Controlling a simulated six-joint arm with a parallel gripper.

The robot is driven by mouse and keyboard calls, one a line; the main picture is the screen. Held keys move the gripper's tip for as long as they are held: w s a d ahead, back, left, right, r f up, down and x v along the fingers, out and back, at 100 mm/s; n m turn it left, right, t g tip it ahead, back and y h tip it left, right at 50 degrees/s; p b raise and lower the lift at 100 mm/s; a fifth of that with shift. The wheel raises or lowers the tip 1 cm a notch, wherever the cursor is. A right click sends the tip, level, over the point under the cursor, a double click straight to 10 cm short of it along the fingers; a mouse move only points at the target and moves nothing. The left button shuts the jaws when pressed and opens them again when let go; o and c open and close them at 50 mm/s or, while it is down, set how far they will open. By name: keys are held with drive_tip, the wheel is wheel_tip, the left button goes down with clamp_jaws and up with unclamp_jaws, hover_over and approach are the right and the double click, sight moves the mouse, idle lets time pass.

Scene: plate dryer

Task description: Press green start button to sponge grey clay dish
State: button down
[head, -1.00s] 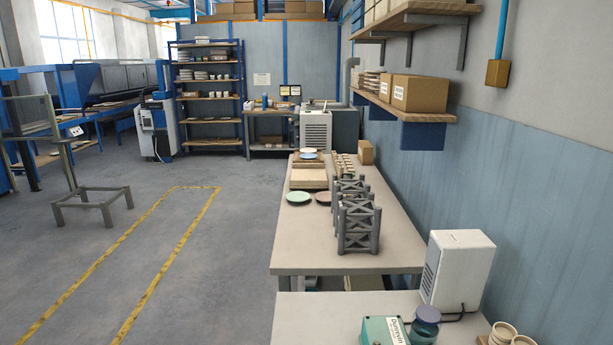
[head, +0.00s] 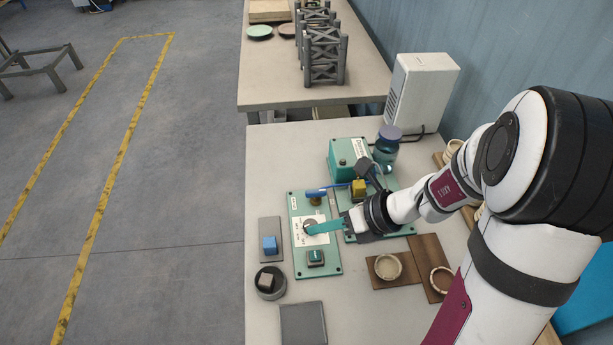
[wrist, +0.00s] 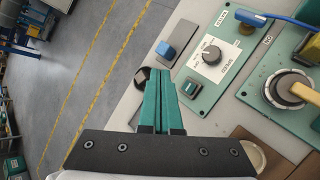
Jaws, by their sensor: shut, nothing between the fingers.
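The green start button (head: 316,257) sits in a dark square mount on the teal control panel (head: 300,204); it also shows in the wrist view (wrist: 191,88). My gripper (head: 308,230), with teal fingers, is shut and empty. In the head view its tips overlap the panel's dial area, behind the button. In the wrist view the fingertips (wrist: 163,74) appear left of the button; contact cannot be told. A round dish with a pale rim (wrist: 286,89) sits on the second teal base, under a wooden piece; whether it is the grey clay dish is unclear.
A blue block (head: 269,244) and a dark round pot (head: 270,283) are left of the panel. Small dishes (head: 388,267) on brown boards lie right. A grey slab (head: 303,323) lies in front.

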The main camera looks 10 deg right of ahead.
sight(320, 257)
drive_tip(key=shift+w+d+f, duration=0.1)
drive_tip(key=shift+f, duration=4.4)
drive_tip(key=shift+f, duration=0.4)
